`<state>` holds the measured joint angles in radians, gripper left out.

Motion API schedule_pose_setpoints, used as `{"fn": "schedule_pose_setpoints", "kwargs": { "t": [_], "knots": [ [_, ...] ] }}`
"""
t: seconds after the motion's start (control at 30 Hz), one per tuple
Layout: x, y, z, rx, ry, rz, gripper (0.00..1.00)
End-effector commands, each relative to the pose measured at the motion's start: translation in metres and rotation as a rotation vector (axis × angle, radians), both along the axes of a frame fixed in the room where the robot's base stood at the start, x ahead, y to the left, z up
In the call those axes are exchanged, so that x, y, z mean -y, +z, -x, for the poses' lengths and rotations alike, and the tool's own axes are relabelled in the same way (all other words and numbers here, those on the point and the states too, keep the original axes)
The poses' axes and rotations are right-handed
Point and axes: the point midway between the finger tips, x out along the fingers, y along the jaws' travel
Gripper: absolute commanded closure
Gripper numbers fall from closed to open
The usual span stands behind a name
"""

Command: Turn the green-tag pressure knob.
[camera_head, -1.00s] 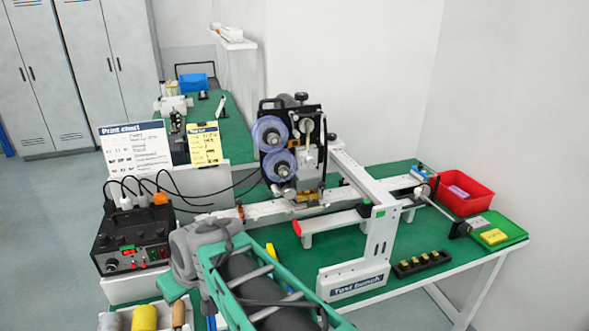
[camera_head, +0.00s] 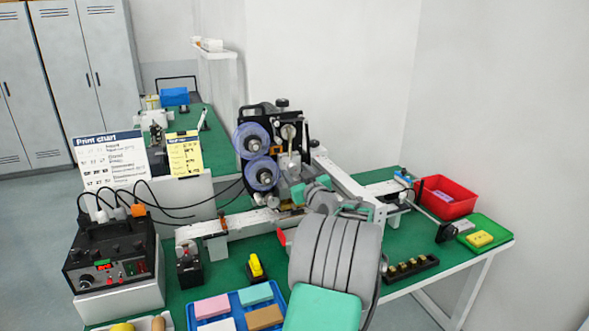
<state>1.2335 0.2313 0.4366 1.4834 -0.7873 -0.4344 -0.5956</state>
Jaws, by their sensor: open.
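The coder (camera_head: 268,128) is a black-framed machine with two purple rolls on its front, standing over the white rail in the middle of the view. A dark knob (camera_head: 282,103) sits on its top, and a round silver knob (camera_head: 288,131) is on its face. I cannot make out a green tag on either knob. My gripper (camera_head: 306,192) is at the coder's lower right side, pointing away from the camera. Its fingers are small and partly hidden by my grey arm. It is open, and I cannot tell whether it touches the coder.
A black control box (camera_head: 112,252) with cables stands left. A blue tray (camera_head: 240,312) of coloured blocks and a yellow-topped item (camera_head: 257,268) are in front. A red bin (camera_head: 440,197), green tray (camera_head: 490,235) and black holder (camera_head: 411,268) are right. The white rail (camera_head: 245,222) crosses the bench.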

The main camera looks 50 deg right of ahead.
Motion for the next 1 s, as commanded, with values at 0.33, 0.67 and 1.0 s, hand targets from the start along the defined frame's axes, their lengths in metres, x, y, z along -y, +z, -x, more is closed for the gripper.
{"fn": "schedule_pose_setpoints", "kwargs": {
  "t": [0.33,0.67,1.0],
  "knots": [
    [0.0071,0.0001,-0.0123,0.0,-0.001,0.0,0.51],
    [0.0068,-0.0001,-0.0121,-0.001,0.0,-0.001,0.75],
    [0.0068,-0.0001,-0.012,-0.001,0.0,-0.001,1.0]
  ]
}}
